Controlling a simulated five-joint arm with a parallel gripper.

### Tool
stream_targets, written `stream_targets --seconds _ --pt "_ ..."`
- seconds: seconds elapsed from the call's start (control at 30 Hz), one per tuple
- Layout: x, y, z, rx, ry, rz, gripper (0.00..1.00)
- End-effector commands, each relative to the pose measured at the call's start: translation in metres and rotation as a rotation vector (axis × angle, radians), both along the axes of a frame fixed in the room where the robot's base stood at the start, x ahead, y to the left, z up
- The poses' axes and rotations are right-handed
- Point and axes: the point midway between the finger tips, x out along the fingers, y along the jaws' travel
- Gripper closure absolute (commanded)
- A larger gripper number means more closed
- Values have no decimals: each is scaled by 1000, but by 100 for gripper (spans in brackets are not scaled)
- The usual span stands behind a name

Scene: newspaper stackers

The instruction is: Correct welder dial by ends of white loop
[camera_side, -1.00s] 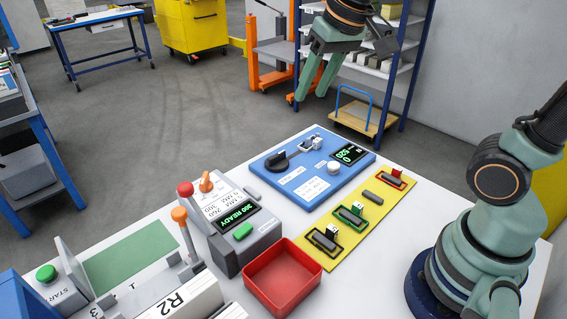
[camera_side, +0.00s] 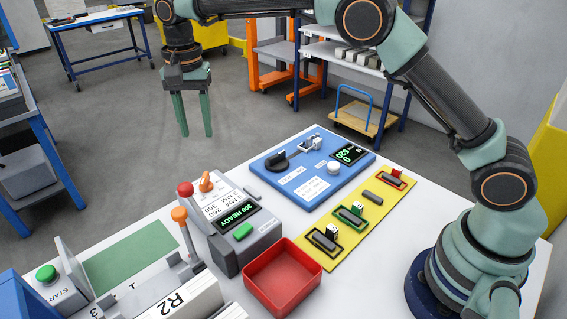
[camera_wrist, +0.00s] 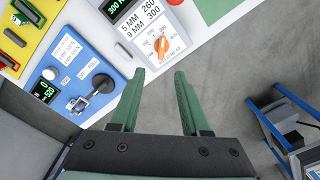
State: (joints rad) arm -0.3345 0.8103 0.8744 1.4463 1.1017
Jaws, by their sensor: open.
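The grey welder box (camera_side: 262,238) stands on the white table, with a green-lit display (camera_side: 238,217) reading 300 READY. Its orange dial (camera_side: 207,182) sits beside a label listing 5 MM 260 and 9 MM 300. The dial also shows in the wrist view (camera_wrist: 161,46), ahead of my fingertips. I cannot make out a white loop in either view. My gripper (camera_side: 196,136) hangs fingers down, open and empty, above and beyond the table's far edge. Both fingers show in the wrist view (camera_wrist: 158,72), well apart, touching nothing.
A blue panel (camera_side: 312,186) carries a black knob (camera_side: 278,161), a metal clamp and a display. A yellow board (camera_side: 372,218) holds several small framed pieces. A red tray (camera_side: 282,275) stands in front. An orange-topped lever (camera_side: 180,215) and red button (camera_side: 186,188) rise near the welder.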

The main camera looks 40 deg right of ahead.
Motion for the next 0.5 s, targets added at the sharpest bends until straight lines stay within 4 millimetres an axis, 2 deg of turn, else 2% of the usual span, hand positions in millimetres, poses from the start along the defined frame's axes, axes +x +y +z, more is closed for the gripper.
stream_targets --seconds 0.27,0.5 --pt "1 5 -21 -5 13 -20 54" --pt "1 5 -64 -5 15 -19 54"
